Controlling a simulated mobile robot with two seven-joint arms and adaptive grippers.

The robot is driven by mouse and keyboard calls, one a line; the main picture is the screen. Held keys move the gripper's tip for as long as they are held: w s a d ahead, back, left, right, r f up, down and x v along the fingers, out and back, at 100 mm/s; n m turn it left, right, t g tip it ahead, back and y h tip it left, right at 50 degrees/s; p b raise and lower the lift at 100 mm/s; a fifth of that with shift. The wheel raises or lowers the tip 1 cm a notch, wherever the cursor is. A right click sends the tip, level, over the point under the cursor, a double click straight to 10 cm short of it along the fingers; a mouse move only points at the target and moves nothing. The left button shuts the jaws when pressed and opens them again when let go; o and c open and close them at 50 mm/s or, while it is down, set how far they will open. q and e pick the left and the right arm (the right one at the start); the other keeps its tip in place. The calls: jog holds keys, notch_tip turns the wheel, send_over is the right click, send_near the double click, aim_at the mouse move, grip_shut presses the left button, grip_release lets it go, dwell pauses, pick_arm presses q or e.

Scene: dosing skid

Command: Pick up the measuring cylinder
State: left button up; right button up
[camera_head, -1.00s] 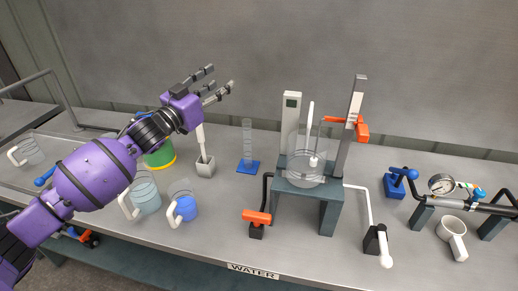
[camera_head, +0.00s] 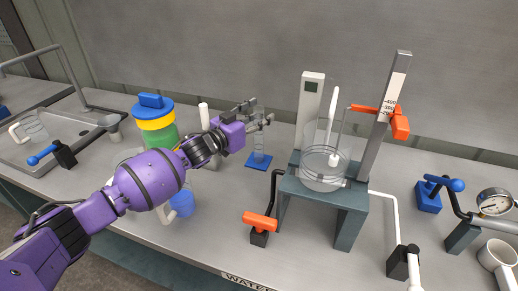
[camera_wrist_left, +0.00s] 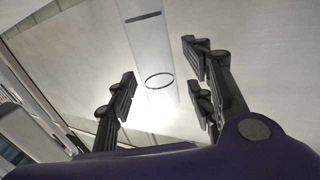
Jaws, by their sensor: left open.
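The measuring cylinder (camera_head: 259,151) is a clear tube on a blue base (camera_head: 258,162), upright on the bench. My left gripper (camera_head: 259,112) is at the cylinder's upper part, its fingers partly covering the tube in the head view. In the left wrist view, the clear tube (camera_wrist_left: 150,50) with dark ring marks stands between the spread fingers of the left gripper (camera_wrist_left: 160,75). Gaps show on both sides, so the fingers are open and not closed on it. The cylinder's top rim is hard to make out. My right gripper is not in view.
A grey stand (camera_head: 350,212) holding a clear vessel (camera_head: 325,170) is right of the cylinder, with an orange-handled valve (camera_head: 260,222) in front. A green, yellow and blue container (camera_head: 155,122) and a blue-filled jug (camera_head: 183,204) are to the left. Bare bench lies around the blue base.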

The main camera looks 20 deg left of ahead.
pick_arm(q)
jog(key=shift+w, duration=0.1)
grip_shut()
dwell(0.5)
